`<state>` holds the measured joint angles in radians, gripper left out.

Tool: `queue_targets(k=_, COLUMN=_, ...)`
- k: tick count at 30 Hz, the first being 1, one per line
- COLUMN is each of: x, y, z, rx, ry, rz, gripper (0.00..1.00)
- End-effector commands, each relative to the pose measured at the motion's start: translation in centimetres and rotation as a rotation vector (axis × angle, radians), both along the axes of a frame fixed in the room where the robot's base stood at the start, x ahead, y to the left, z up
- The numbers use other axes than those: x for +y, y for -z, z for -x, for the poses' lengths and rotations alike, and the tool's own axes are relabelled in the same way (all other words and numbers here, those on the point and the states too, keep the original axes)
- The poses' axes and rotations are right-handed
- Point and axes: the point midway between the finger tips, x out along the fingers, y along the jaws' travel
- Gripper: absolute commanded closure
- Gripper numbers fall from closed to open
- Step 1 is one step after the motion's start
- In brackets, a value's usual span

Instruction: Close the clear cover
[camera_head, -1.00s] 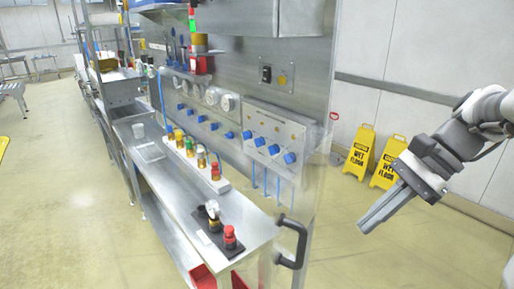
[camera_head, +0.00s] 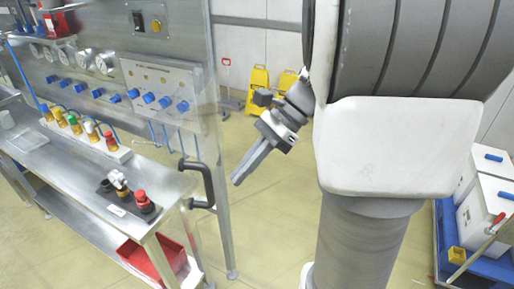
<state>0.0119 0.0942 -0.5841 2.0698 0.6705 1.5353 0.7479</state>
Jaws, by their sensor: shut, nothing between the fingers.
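The clear cover (camera_head: 200,135) is a see-through panel at the right end of the steel machine, and its outline is hard to make out. Its black handle (camera_head: 208,183) stands at the right end of the bench. How far the cover stands open is hard to tell. My gripper (camera_head: 239,178) is just right of the handle in the picture, pointing down and left. Its grey fingers are together and empty, and a gap shows between them and the handle.
The steel bench (camera_head: 60,165) carries a black block with red and black knobs (camera_head: 144,202) and a row of coloured fittings. A red bin (camera_head: 150,260) sits below. Yellow wet-floor signs (camera_head: 258,90) stand behind. White boxes (camera_head: 487,215) on a blue base stand right. Floor between is clear.

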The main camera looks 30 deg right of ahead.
Motion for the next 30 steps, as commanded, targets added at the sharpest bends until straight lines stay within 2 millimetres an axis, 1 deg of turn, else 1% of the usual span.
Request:
queue_targets(k=1, x=1.0, y=-0.4, z=0.0, rx=-0.005, ry=-0.005, rz=-0.001, gripper=1.0)
queue_targets(k=6, x=2.7, y=-0.3, z=0.0, rx=-0.003, ry=-0.004, rz=0.0, gripper=1.0)
queue_targets(k=10, x=3.1, y=-0.2, z=0.0, rx=-0.004, ry=-0.002, rz=0.001, gripper=1.0)
queue_targets(k=23, x=3.4, y=-0.3, z=-0.1, rx=-0.003, ry=0.004, rz=0.0, gripper=1.0)
queue_targets(k=26, x=3.8, y=-0.4, z=-0.3, rx=-0.003, ry=0.017, rz=-0.001, gripper=1.0)
queue_targets(k=30, x=5.1, y=-0.4, z=-0.9, rx=-0.003, ry=0.054, rz=-0.001, gripper=1.0)
